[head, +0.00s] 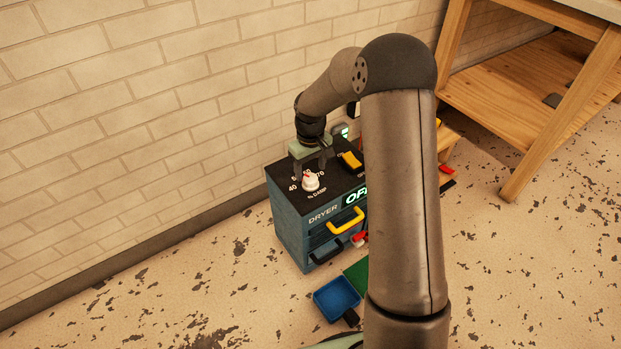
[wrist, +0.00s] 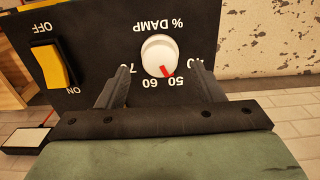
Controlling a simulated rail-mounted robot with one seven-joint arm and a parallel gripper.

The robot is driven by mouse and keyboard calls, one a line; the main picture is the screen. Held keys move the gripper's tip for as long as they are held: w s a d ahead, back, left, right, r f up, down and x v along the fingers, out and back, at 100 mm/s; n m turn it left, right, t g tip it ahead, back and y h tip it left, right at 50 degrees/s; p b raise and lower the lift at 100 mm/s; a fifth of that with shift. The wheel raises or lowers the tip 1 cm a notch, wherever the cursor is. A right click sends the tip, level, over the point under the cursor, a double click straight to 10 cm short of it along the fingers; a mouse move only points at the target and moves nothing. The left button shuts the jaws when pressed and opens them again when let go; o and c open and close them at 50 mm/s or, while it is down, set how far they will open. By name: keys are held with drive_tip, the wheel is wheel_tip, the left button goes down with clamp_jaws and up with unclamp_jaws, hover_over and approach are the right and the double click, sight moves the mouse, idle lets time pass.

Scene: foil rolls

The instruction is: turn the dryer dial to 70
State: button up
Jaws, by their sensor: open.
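The dryer (head: 290,228) is a dark blue box with a black top, standing against the brick wall. Its white dial (head: 310,181) is on the top; in the wrist view the dial (wrist: 159,56) shows upside-down marks 40, 50, 60 and 70 under "% DAMP". Its red pointer (wrist: 167,71) points at about 50. My gripper (head: 311,165) is over the panel just behind the dial. In the wrist view my gripper (wrist: 160,70) is open, one finger on each side of the dial with gaps. Fingertip height above the panel is unclear.
A yellow rocker switch (wrist: 54,63) with OFF and ON marks sits beside the dial. A lit display (head: 357,195) on the dryer front reads partly "OFF". Below are a yellow handle (head: 346,221) and a blue tray (head: 336,299). A wooden bench (head: 530,95) stands right.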

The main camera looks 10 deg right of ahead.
sight(311, 181)
drive_tip(key=shift+f+b, duration=0.3)
drive_tip(key=shift+f, duration=1.2)
drive_tip(key=shift+c, duration=0.3)
drive_tip(key=c, duration=0.9)
